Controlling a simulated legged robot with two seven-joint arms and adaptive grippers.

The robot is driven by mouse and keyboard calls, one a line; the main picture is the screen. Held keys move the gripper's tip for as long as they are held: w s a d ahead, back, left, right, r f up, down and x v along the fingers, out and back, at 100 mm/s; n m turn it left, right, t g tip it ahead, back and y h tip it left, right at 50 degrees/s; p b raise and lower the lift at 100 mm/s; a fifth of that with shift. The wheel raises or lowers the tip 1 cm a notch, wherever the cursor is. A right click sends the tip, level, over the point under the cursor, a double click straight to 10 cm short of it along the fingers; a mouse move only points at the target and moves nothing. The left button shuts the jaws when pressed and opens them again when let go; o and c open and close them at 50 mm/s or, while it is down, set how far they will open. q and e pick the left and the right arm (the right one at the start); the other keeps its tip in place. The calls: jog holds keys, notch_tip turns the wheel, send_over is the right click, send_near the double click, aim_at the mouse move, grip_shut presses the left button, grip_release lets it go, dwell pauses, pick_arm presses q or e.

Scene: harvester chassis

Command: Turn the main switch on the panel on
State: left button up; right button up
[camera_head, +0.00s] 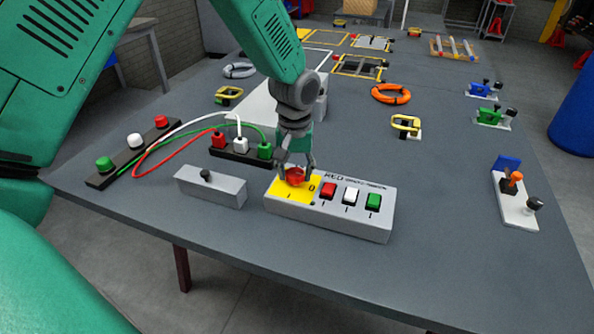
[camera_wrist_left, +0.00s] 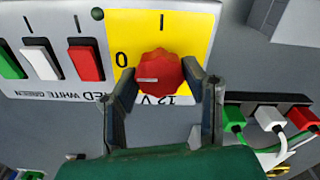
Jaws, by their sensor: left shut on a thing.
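The panel (camera_head: 330,219) is a pale grey box on the table, with a yellow plate (camera_head: 284,190) at its left end. The main switch is a red round knob (camera_head: 294,176) on that plate; it also shows in the left wrist view (camera_wrist_left: 159,75). The plate has "0" and "I" marks, and a pale line on the knob points toward the "0" side in the wrist view. My left gripper (camera_head: 296,172) comes down from above with its fingers on both sides of the knob, shut on it. My right gripper is not in view.
Red, white and green rocker switches (camera_head: 350,196) sit beside the knob on the panel. A grey box with a black knob (camera_head: 207,177) stands to the left. Behind are plugs with red, white and green cables (camera_head: 241,145). A white bracket with levers (camera_head: 515,198) stands at right.

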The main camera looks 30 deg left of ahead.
pick_arm(q)
jog(key=shift+a, duration=0.2)
jog(key=shift+d, duration=0.35)
jog(key=shift+s+r+m+p, duration=0.1)
jog(key=shift+m+p, duration=0.3)
jog(key=shift+p, duration=0.05)
jog(key=m+p, duration=0.2)
jog(key=m, duration=0.1)
jog(key=shift+a, duration=0.15)
jog(key=m+p, duration=0.3)
jog(key=m, duration=0.1)
jog(key=shift+m, duration=0.3)
jog(key=m+p, duration=0.2)
jog(key=m, duration=0.3)
jog(key=shift+p, duration=0.35)
jog(key=shift+m+p, duration=0.65)
jog(key=shift+m, duration=1.65)
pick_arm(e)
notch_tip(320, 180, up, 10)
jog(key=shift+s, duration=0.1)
